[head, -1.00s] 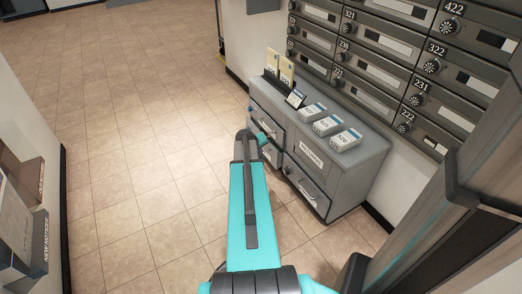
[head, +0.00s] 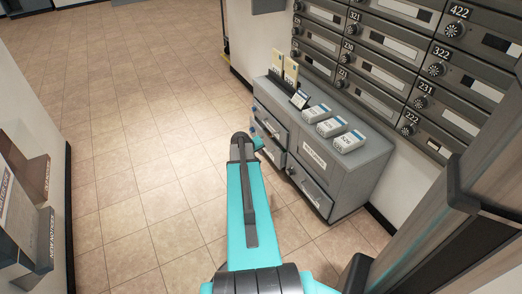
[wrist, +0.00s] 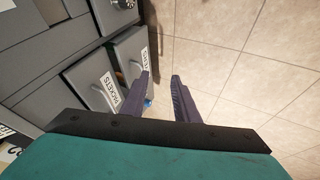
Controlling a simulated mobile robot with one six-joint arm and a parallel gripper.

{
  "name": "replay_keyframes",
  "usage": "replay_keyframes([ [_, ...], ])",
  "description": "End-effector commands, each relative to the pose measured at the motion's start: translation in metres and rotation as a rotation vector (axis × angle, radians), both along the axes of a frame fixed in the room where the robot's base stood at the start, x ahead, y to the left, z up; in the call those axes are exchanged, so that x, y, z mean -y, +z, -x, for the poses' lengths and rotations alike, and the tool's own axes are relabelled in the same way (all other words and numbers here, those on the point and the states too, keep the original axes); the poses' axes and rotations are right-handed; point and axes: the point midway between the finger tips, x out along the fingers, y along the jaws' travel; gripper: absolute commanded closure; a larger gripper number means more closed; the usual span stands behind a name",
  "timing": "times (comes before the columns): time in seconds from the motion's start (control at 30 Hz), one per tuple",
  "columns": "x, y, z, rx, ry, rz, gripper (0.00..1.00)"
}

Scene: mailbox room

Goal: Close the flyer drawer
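A grey cabinet (head: 352,178) with several drawers stands against the right wall in the head view. Its left drawer front (head: 271,128) has a handle, and my arm covers part of the drawers below it. In the wrist view, one drawer (wrist: 93,82) has a handle and a white label. Beside it is another labelled drawer front (wrist: 129,55), whose label is too small to read surely. I cannot tell which is the flyer drawer. My gripper (wrist: 162,86) is open and empty, its fingertips beside that second drawer front. In the head view my arm hides the fingers.
White boxes (head: 331,127) and upright cards (head: 284,68) stand on the cabinet top. Mailboxes (head: 385,65) line the wall above. A notice stand (head: 32,218) is at the left. Open tiled floor (head: 130,120) lies left of the cabinet.

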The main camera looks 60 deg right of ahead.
Motion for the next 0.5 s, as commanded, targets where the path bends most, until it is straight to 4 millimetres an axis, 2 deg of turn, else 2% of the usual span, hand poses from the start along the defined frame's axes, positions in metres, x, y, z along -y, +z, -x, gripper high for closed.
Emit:
replay_keyframes([
  [0.17, -0.063, -0.032, -0.031, -0.022, 0.055, -0.078, 0.72],
  [0.3, -0.125, -0.062, -0.053, -0.052, 0.106, -0.154, 0.72],
  [0.5, -0.216, -0.099, -0.07, -0.104, 0.176, -0.257, 0.72],
])
